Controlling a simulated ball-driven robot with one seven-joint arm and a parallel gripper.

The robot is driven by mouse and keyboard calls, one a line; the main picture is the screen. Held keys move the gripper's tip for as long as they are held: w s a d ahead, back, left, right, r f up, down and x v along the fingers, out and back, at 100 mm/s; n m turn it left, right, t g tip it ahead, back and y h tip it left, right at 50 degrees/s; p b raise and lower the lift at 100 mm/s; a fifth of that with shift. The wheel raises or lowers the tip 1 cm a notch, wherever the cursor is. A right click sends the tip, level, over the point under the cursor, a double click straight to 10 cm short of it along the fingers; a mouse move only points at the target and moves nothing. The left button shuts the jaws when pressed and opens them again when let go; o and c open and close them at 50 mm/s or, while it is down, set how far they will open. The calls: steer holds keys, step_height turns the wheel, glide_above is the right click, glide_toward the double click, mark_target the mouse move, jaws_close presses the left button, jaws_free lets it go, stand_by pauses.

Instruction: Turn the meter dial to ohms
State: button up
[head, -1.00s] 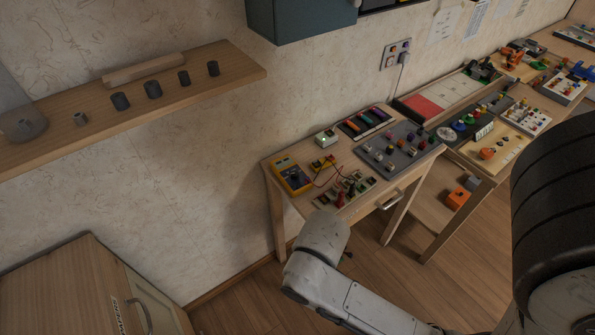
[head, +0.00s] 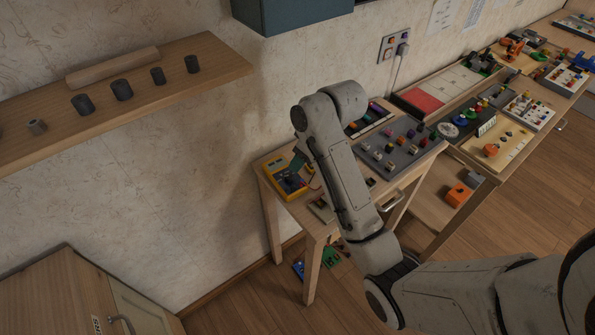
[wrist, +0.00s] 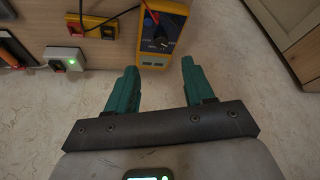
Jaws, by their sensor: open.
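The yellow meter (head: 284,184) lies on the small wooden table's left end. In the wrist view the meter (wrist: 174,22) is at the top centre, with its dark dial (wrist: 160,43) facing me. The dial's setting is too small to read. My gripper (wrist: 158,66) is open, its two teal fingers spread wide with nothing between them. The fingertips appear on either side of the meter's near end in that view, and I cannot tell how far above it they are. In the head view my arm hides most of the gripper; a teal part (head: 298,160) shows beside the meter.
The wall is close behind the table. A grey board of knobs (head: 398,147) lies to the right; a shelf (head: 200,82) hangs left.

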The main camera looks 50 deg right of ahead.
mark_target(290, 176)
steer(key=x, duration=0.9)
steer(key=shift+a+f, duration=0.1)
steer(key=shift+f, duration=0.15)
steer(key=shift+c, duration=0.4)
jaws_close()
